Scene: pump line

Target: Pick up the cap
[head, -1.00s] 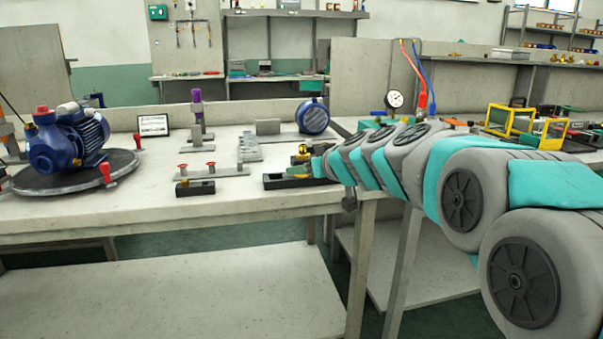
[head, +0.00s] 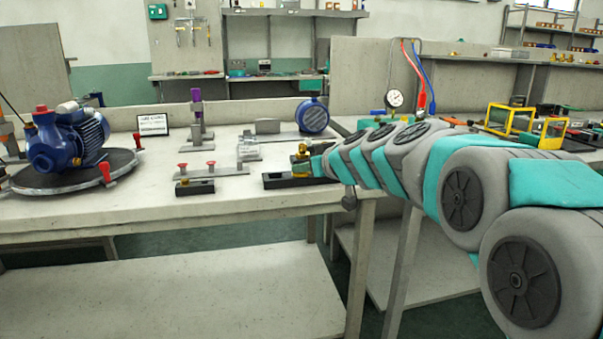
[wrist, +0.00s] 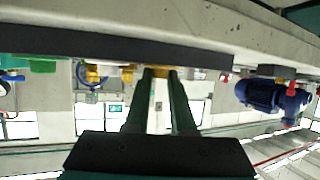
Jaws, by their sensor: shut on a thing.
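A brass-coloured cap (head: 301,168) is at the end of my arm in the head view, above the dark rack on the workbench. My gripper (wrist: 160,74) shows in the wrist view as two dark green fingers, shut on the cap, with a yellow bit of it at the fingertips. In the head view the fingers are small and largely hidden by brass pieces and my arm. I cannot tell whether the cap touches the rack.
The dark rack (head: 277,181) sits near the bench's front edge. A block with two red knobs (head: 211,165) stands to its left. A blue pump (head: 67,139) sits on a round turntable at far left. A blue motor (head: 313,117) is behind.

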